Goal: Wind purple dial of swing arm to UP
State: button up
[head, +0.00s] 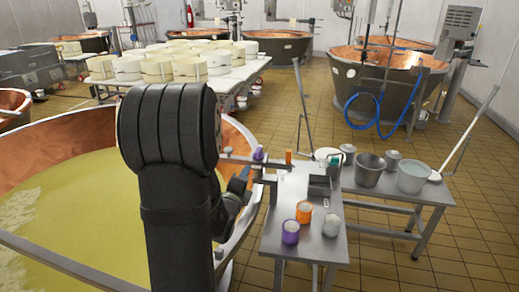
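A small purple dial (259,153) shows just right of my dark arm, above the vat's right rim. It sits on a thin grey bar (238,161), which looks like the swing arm and runs from behind my arm toward the metal table. A small orange piece (289,156) stands upright near the bar's right end. The dial's markings are too small to read. My gripper (244,180) is just below and left of the purple dial, mostly hidden by my own arm. I cannot tell whether it touches anything or how its fingers stand.
A copper vat (70,128) of yellowish liquid fills the left. Tiled floor (420,258) is clear at front right.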

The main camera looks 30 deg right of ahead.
jog(key=n, duration=2.1)
send_near(260, 147)
jog(key=x, duration=1)
jog(key=shift+f, duration=0.2)
grip_shut()
